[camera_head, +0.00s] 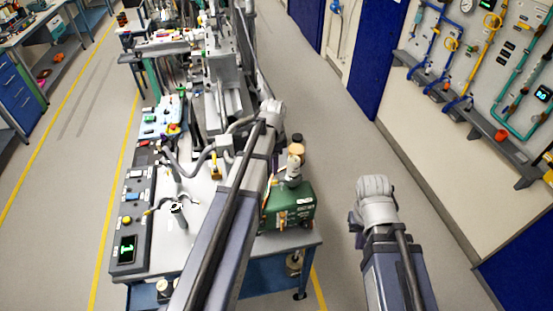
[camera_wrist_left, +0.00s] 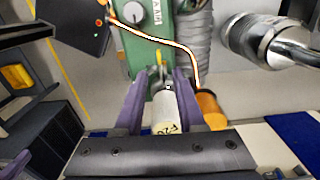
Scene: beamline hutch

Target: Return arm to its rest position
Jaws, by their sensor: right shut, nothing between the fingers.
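My left arm (camera_head: 232,215) reaches forward over the bench in the head view. Its gripper is hidden there. In the left wrist view my left gripper (camera_wrist_left: 162,80) has two purple fingers spread apart. A white cylinder (camera_wrist_left: 164,112) with dark lettering shows in the gap, narrower than the opening. I see no clear grip on it. An orange cylinder (camera_wrist_left: 211,108) is just right of the fingers. A green unit with a dial (camera_wrist_left: 147,40) lies beyond the fingertips. My right arm (camera_head: 385,255) stands bent over the floor at the right. Its gripper is not visible.
A green machine (camera_head: 300,203) stands at the bench's near right corner, close to my left arm. A control panel with a lit display (camera_head: 127,249) lines the bench's left edge. The right wall carries pipes and a ledge (camera_head: 470,115). Floor (camera_head: 345,150) between bench and wall is clear.

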